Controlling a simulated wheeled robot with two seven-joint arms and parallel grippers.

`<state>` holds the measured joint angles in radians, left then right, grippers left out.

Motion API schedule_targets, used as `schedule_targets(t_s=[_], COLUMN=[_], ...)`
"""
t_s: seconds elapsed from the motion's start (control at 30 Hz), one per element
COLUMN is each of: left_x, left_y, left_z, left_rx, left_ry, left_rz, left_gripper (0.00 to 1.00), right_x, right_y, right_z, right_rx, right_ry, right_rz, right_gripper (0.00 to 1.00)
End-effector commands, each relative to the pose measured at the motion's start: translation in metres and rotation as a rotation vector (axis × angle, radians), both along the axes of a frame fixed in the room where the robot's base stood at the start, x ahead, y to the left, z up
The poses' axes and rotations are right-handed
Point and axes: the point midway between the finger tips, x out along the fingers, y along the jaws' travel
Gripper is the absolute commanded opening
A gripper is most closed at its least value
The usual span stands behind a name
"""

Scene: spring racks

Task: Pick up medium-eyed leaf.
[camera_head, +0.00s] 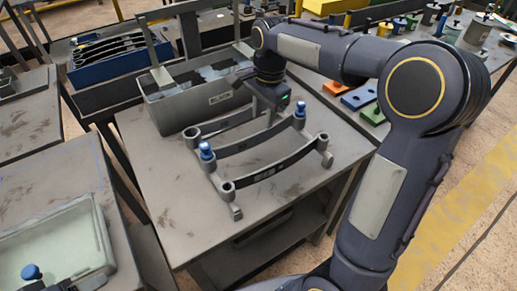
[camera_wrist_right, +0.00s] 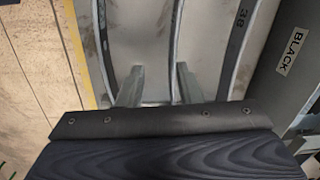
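Several curved dark spring leaves lie side by side on a small rack on the middle table. The front leaf (camera_head: 268,171) is dark with pale marking. A middle leaf (camera_head: 250,143) lies behind it, and a back leaf (camera_head: 225,124) lies nearest the bin. I cannot tell which is the medium-eyed one. My right gripper (camera_head: 274,112) points down over the back part of the rack. In the right wrist view its two fingers (camera_wrist_right: 158,84) are apart, above the leaves. A dark leaf edge (camera_wrist_right: 173,50) runs close to the right finger. My left gripper is out of view.
A grey bin (camera_head: 162,112) stands directly behind the rack; its label reads BLACK (camera_wrist_right: 294,52) in the wrist view. Blue-capped posts (camera_head: 206,151) rise from the rack. A blue crate (camera_head: 88,72) is back left, a pale tray (camera_head: 97,235) front left. The table's front left is clear.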

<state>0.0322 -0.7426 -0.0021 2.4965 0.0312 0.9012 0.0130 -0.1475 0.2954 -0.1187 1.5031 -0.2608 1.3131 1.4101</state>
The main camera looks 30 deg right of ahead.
Motion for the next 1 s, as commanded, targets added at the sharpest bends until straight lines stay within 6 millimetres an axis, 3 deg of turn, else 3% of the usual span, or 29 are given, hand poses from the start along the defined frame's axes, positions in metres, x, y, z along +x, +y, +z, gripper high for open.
schedule_targets(t_s=[0.03, 0.2, 0.57, 0.8, 1.0], left_x=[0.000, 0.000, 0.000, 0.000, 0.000], left_y=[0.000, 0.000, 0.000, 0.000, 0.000], left_z=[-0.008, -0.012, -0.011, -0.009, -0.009], left_rx=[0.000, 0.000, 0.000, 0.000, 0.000], left_ry=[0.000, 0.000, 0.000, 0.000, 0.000], left_rz=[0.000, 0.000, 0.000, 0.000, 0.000], left_gripper=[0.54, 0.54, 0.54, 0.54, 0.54], right_x=[0.012, 0.031, 0.032, 0.032, 0.033], right_y=[0.002, 0.005, 0.007, 0.011, 0.011], right_z=[-0.013, -0.025, -0.061, -0.096, -0.103], right_rx=[-0.019, -0.057, -0.063, -0.062, -0.061], right_ry=[0.020, 0.052, 0.058, 0.058, 0.054], right_rz=[-0.048, -0.156, -0.171, -0.171, -0.170], right_gripper=[0.32, 0.32, 0.32, 0.32, 0.32])
